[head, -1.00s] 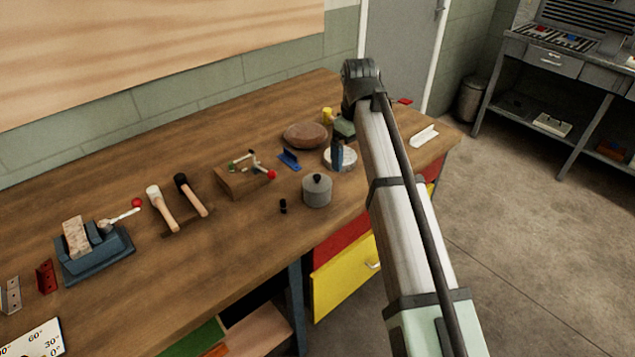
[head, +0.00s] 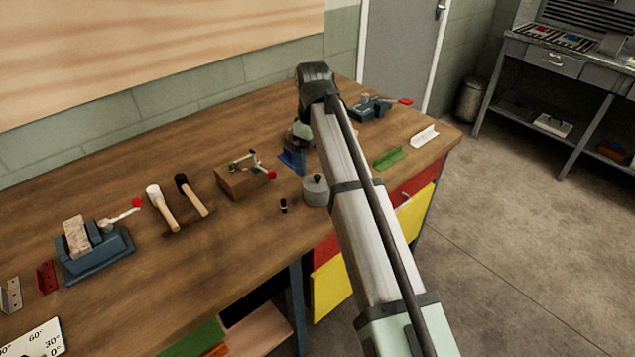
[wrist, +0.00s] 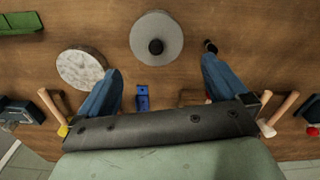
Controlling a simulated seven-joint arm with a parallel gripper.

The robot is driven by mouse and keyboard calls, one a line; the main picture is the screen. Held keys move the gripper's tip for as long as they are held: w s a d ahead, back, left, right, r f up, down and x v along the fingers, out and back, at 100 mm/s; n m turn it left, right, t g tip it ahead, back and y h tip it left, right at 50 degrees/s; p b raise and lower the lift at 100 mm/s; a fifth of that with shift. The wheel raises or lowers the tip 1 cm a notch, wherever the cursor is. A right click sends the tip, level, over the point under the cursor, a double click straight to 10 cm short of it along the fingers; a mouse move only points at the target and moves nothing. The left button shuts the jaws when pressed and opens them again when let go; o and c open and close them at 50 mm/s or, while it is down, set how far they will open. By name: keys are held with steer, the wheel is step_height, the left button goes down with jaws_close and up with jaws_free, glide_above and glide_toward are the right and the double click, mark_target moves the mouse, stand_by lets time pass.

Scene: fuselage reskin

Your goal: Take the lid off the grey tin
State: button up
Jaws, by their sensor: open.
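The grey tin (head: 313,195) stands upright on the wooden bench, its lid on, with a black knob on top; my arm covers its right edge. In the wrist view the tin's round lid (wrist: 172,30) shows from above with the knob (wrist: 156,47) near its middle. My gripper (wrist: 160,67) is open and empty, its two blue fingers spread above the bench. The knob lies just beyond the gap between the fingertips in that view. In the head view the gripper (head: 298,145) is mostly hidden by my arm, behind the tin.
A round pale disc (wrist: 80,70) lies beside the left finger. A small black piece (head: 283,206) stands left of the tin. The bench front edge is close.

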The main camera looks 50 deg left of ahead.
mark_target(316, 175)
steer(key=shift+w+d+f, duration=0.1)
steer(key=shift+w+f, duration=0.05)
steer(key=shift+f, duration=1.45)
steer(key=shift+w+f, duration=0.1)
steer(key=shift+f, duration=1.45)
steer(key=c, duration=0.8)
